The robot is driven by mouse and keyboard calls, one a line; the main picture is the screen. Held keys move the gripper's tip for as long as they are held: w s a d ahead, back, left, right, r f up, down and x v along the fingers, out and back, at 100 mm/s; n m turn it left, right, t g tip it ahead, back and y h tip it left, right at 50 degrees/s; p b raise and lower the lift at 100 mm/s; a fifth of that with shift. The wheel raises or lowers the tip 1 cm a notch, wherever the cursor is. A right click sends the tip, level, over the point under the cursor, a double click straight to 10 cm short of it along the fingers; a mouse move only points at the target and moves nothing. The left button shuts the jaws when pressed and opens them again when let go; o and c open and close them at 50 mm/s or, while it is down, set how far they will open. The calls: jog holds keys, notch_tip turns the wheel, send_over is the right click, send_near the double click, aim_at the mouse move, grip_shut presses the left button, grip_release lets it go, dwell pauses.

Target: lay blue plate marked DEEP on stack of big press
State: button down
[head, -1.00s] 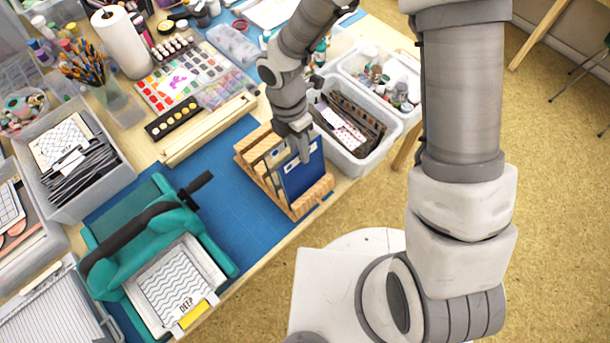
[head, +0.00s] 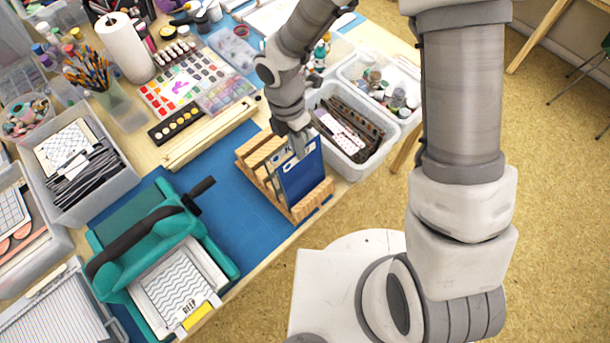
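A blue plate (head: 302,180) stands upright in a slotted wooden rack (head: 262,172) on the blue mat; the white marking near its top is too small to read surely. My gripper (head: 300,150) is at the plate's top edge, pointing down. Its fingers are small and partly hidden, so I cannot tell whether they are closed on the plate. The big teal press (head: 140,245) with a black handle stands at the lower left. On its front platform lies a stack (head: 175,285) with a white wavy-patterned face, marked DEEP, and a yellow tab at its corner.
A clear bin of cards (head: 345,125) stands right behind the rack, close to my gripper. A bin of dark folders (head: 85,165) is at the left. Blue mat (head: 232,205) is bare between press and rack. A wooden strip (head: 210,132) lies behind.

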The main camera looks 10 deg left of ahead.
jog(key=r+p, duration=0.2)
jog(key=r, duration=0.1)
jog(key=r+p, duration=0.2)
jog(key=shift+w+a+r, duration=0.1)
jog(key=shift+w+a, duration=0.2)
jog(key=shift+a, duration=0.05)
